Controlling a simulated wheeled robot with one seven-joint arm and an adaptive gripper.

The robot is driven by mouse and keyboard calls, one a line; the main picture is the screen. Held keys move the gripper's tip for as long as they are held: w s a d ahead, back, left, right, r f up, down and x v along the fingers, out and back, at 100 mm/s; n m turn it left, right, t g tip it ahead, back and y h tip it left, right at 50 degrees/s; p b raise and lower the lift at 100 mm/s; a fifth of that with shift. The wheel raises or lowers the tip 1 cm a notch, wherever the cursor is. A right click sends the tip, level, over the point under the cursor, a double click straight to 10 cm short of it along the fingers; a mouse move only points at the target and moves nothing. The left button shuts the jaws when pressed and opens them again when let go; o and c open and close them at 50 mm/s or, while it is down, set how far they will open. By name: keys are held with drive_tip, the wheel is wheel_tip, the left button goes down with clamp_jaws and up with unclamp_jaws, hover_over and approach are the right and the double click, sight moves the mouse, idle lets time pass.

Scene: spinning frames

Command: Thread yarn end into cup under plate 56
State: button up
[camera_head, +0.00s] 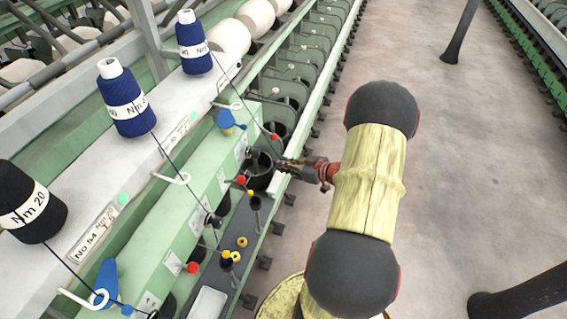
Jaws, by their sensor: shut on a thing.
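My gripper (284,164) reaches in from the right, below the green rail, with its fingertips at the rim of a dark cup (261,179). It is shut on what looks like the yarn end, too small and dark to make out clearly. A thin dark yarn (176,161) runs down from the middle blue spool (126,103) toward the cup area. The number plate (182,130) beside this spool is too blurred to read. The plate nearer me (87,235) seems to read No 54.
Another blue spool (195,46) and a black spool (31,206) stand on the pale rail. Small red and yellow balls, white hooks and a blue bracket (105,284) line the green rail. The grey floor (440,160) at right is mostly clear, with dark posts.

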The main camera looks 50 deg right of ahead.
drive_tip(key=w+a+f+b, duration=0.2)
drive_tip(key=w+a+b, duration=0.1)
drive_tip(key=w, duration=0.4)
drive_tip(key=shift+s+a+p, duration=0.15)
drive_tip(key=shift+s+a, duration=0.3)
drive_tip(key=shift+a, duration=0.45)
drive_tip(key=shift+s+a+p, duration=0.1)
drive_tip(key=shift+s+a, duration=0.3)
drive_tip(key=shift+a, duration=0.5)
drive_tip(key=shift+s+a+p, duration=0.15)
drive_tip(key=shift+s+a, duration=0.3)
drive_tip(key=shift+a, duration=0.45)
